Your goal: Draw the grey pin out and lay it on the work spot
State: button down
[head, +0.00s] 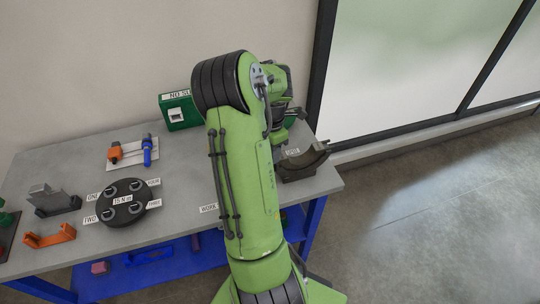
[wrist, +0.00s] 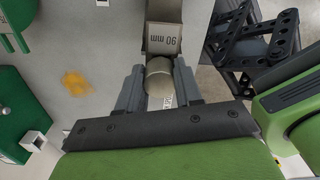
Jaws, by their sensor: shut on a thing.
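My gripper (wrist: 160,88) is shut on the grey pin (wrist: 159,70), a short round metallic piece between the two fingers in the wrist view. The pin's far end meets, or lies in front of, a grey block marked "90 mm" (wrist: 164,35); I cannot tell how deep it sits. In the head view the grey curved clamp (head: 300,165) stands at the bench's right end, and my arm hides most of the gripper and the pin. A "WORK" label (head: 208,208) lies near the bench's front edge, with the area right of it hidden by my arm.
A green box (head: 179,110) stands at the back. A round black plate (head: 122,203), orange and blue tools (head: 147,150), a grey bracket (head: 53,199) and an orange piece (head: 49,236) are on the left. In the wrist view, a black perforated frame (wrist: 255,45) is close on the right.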

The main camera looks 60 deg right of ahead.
jog(key=shift+r+p, duration=2.3)
jog(key=shift+r, duration=1.2)
jog(key=shift+f, duration=0.1)
